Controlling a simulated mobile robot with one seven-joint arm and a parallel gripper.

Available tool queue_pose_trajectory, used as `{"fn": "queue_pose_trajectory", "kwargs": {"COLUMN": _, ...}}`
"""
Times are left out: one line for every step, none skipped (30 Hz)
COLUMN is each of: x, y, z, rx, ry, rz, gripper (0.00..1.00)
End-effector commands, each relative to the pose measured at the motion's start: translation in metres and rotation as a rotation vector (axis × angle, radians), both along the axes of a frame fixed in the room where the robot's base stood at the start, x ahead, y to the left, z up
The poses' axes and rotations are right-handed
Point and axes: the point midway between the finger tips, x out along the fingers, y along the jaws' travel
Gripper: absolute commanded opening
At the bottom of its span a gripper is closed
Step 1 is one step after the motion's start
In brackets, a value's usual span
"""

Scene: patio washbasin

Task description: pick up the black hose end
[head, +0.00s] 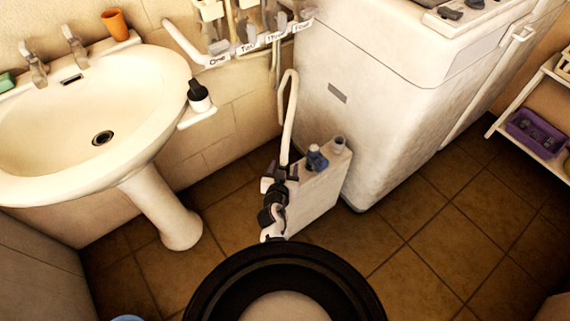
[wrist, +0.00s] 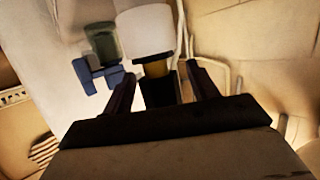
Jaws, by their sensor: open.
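My gripper (wrist: 161,75) is open in the wrist view, with one dark finger on each side. A white cylinder (wrist: 145,30) with a brass-coloured collar and a dark part below it shows between and beyond the fingers. I cannot tell for sure whether that dark part is the black hose end, or whether a finger touches it. In the head view a pale hose (head: 287,120) loops up beside the washing machine. Its lower end meets dark parts at the white canister, where my arm also shows, so the black hose end is not clearly distinguishable there.
The white canister (head: 315,200) stands on the tiled floor by the washing machine (head: 385,110); a blue fitting (head: 317,158) is on top. The washbasin (head: 110,110) is at left, a labelled rack (head: 245,48) on the wall. Floor at right is clear before a shelf with a purple basket (head: 538,132).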

Motion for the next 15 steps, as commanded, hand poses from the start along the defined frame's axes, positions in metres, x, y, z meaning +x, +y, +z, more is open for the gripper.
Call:
{"fn": "queue_pose_trajectory", "kwargs": {"x": -0.0002, "y": 0.0, "z": 0.0002, "rx": 0.0, "ry": 0.0, "rz": 0.0, "gripper": 0.59}}
{"fn": "queue_pose_trajectory", "kwargs": {"x": -0.0001, "y": 0.0, "z": 0.0003, "rx": 0.0, "ry": 0.0, "rz": 0.0, "gripper": 0.59}}
{"fn": "queue_pose_trajectory", "kwargs": {"x": -0.0002, "y": 0.0, "z": 0.0002, "rx": 0.0, "ry": 0.0, "rz": 0.0, "gripper": 0.59}}
{"fn": "queue_pose_trajectory", "kwargs": {"x": 0.0, "y": 0.0, "z": 0.0002, "rx": 0.0, "ry": 0.0, "rz": 0.0, "gripper": 0.59}}
{"fn": "queue_pose_trajectory", "kwargs": {"x": -0.0001, "y": 0.0, "z": 0.0001, "rx": 0.0, "ry": 0.0, "rz": 0.0, "gripper": 0.55}}
{"fn": "queue_pose_trajectory", "kwargs": {"x": 0.0, "y": 0.0, "z": 0.0002, "rx": 0.0, "ry": 0.0, "rz": 0.0, "gripper": 0.5}}
{"fn": "queue_pose_trajectory", "kwargs": {"x": -0.0001, "y": 0.0, "z": 0.0001, "rx": 0.0, "ry": 0.0, "rz": 0.0, "gripper": 0.46}}
{"fn": "queue_pose_trajectory", "kwargs": {"x": -0.0001, "y": 0.0, "z": 0.0001, "rx": 0.0, "ry": 0.0, "rz": 0.0, "gripper": 0.42}}
{"fn": "queue_pose_trajectory", "kwargs": {"x": -0.0001, "y": 0.0, "z": 0.0001, "rx": 0.0, "ry": 0.0, "rz": 0.0, "gripper": 0.36}}
{"fn": "queue_pose_trajectory", "kwargs": {"x": -0.0001, "y": 0.0, "z": 0.0001, "rx": 0.0, "ry": 0.0, "rz": 0.0, "gripper": 0.33}}
{"fn": "queue_pose_trajectory", "kwargs": {"x": -0.0001, "y": 0.0, "z": 0.0001, "rx": 0.0, "ry": 0.0, "rz": 0.0, "gripper": 0.29}}
{"fn": "queue_pose_trajectory", "kwargs": {"x": -0.0001, "y": 0.0, "z": 0.0001, "rx": 0.0, "ry": 0.0, "rz": 0.0, "gripper": 0.23}}
{"fn": "queue_pose_trajectory", "kwargs": {"x": -0.0001, "y": 0.0, "z": 0.0001, "rx": 0.0, "ry": 0.0, "rz": 0.0, "gripper": 0.19}}
{"fn": "queue_pose_trajectory", "kwargs": {"x": -0.0001, "y": 0.0, "z": 0.0001, "rx": 0.0, "ry": 0.0, "rz": 0.0, "gripper": 0.16}}
{"fn": "queue_pose_trajectory", "kwargs": {"x": 0.0001, "y": 0.0, "z": 0.0002, "rx": 0.0, "ry": 0.0, "rz": 0.0, "gripper": 0.1}}
